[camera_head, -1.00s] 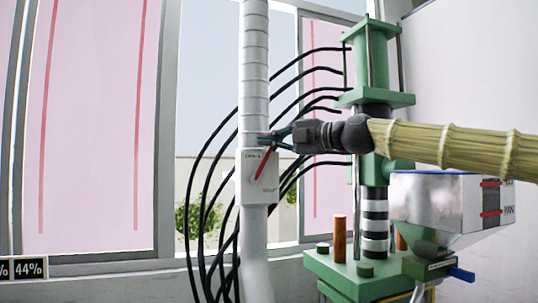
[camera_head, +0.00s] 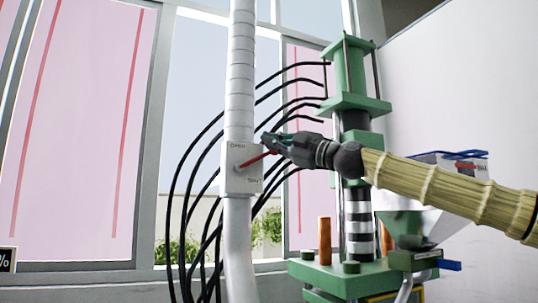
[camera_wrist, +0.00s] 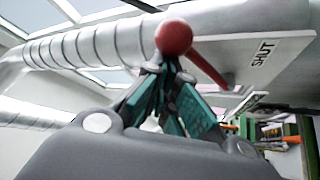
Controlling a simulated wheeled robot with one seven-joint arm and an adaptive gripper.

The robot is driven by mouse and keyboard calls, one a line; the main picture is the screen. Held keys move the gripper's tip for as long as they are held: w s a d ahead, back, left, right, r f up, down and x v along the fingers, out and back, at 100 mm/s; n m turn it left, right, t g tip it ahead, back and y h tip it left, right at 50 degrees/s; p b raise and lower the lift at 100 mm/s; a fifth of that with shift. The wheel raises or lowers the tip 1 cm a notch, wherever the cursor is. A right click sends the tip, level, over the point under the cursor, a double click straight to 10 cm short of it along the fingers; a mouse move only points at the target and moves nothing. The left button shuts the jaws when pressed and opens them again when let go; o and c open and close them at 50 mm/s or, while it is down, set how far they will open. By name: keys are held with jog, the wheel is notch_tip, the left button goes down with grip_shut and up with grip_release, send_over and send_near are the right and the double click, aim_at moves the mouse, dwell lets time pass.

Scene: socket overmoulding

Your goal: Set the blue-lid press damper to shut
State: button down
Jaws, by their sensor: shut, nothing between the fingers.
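The damper is a pale plate (camera_head: 241,182) on a white vertical duct (camera_head: 239,95), marked OPEN at its top and SHUT at its lower right. Its red lever (camera_head: 257,160) points right and slightly up, between the two marks. My gripper (camera_head: 270,141) is shut and empty at the lever's outer end, on its upper side. In the wrist view the lever's red ball knob (camera_wrist: 173,37) is right at my closed fingertips (camera_wrist: 163,68). Contact seems likely, but I cannot be sure of it. The SHUT mark (camera_wrist: 263,52) shows to the right.
A green press (camera_head: 345,105) stands right of the duct, behind my arm. A hopper (camera_head: 425,225) with blue at its top edge is partly hidden by my arm. Black hoses (camera_head: 187,160) arch between press and duct.

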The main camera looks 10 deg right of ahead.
aim_at(273, 154)
jog(key=shift+w+d+f+m+t+h+b, duration=0.1)
jog(key=shift+d+f+m+t+h+b, duration=0.3)
jog(key=shift+f+m+t+b, duration=0.8)
jog(key=shift+w+d+f+m+t+h+b, duration=0.1)
jog(key=shift+d+f+m+t+h+b, duration=0.45)
jog(key=shift+m+b, duration=1.35)
jog(key=shift+w+d+f+m+t+h+b, duration=0.1)
jog(key=shift+d+f+m+t+h+b, duration=0.15)
jog(key=shift+f+m+t+b, duration=1.2)
jog(key=shift+r+n+g+b, duration=0.3)
jog(key=shift+r+b, duration=0.3)
jog(key=shift+r, duration=0.15)
jog(key=shift+r, duration=0.1)
jog(key=s+d+f+p, duration=0.1)
jog(key=s+d+f, duration=0.1)
jog(key=s, duration=0.6)
jog(key=shift+s+d, duration=0.4)
jog(key=shift+d, duration=0.25)
jog(key=shift+f, duration=0.1)
